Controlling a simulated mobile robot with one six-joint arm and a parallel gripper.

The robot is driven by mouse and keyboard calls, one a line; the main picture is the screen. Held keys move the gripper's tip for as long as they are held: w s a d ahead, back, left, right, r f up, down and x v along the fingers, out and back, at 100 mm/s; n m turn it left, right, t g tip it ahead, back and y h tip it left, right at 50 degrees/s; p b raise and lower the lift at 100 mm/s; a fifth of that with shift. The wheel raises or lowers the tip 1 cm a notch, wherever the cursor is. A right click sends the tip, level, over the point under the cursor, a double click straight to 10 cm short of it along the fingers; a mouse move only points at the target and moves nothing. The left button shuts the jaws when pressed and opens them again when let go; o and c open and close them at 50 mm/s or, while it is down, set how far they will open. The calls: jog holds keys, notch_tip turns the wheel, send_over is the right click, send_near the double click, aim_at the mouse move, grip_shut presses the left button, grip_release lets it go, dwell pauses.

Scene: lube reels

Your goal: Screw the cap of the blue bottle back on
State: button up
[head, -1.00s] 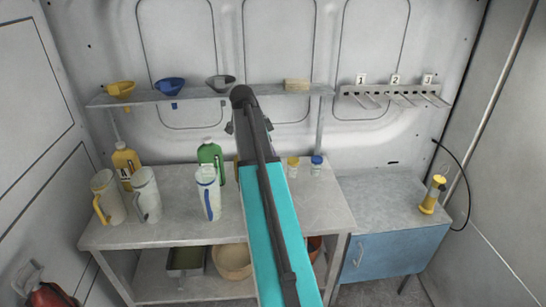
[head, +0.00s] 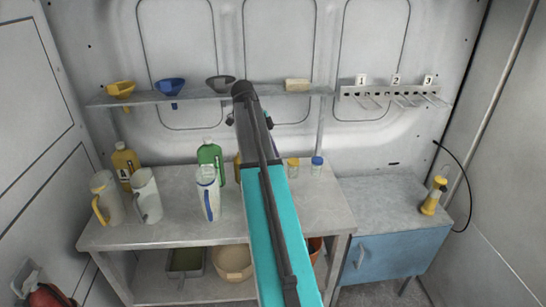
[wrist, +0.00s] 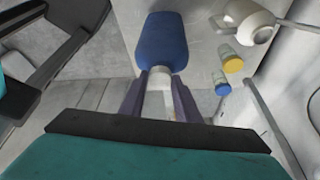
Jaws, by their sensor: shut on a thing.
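The blue bottle (wrist: 162,42) shows in the wrist view just beyond my fingertips. My gripper (wrist: 160,79) is shut on the pale cap (wrist: 158,101), which sits between the two fingers at the bottle's near end. Whether the cap is seated on the neck cannot be told from this angle. In the head view my arm hides the bottle, the cap and the fingers.
On the workbench (head: 170,235) stand white jugs (head: 147,195), a green bottle (head: 211,160) and a yellow bottle (head: 124,160). Jars with a yellow lid (head: 293,168) and a blue lid (head: 317,166) stand right of my arm. A shelf (head: 200,98) with funnels hangs behind.

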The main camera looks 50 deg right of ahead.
jog(key=shift+m+y, duration=0.3)
jog(key=shift+m, duration=0.3)
jog(key=o, duration=1.5)
jog(key=shift+r, duration=0.15)
jog(key=shift+r+p, duration=0.9)
jog(key=shift+r, duration=1.95)
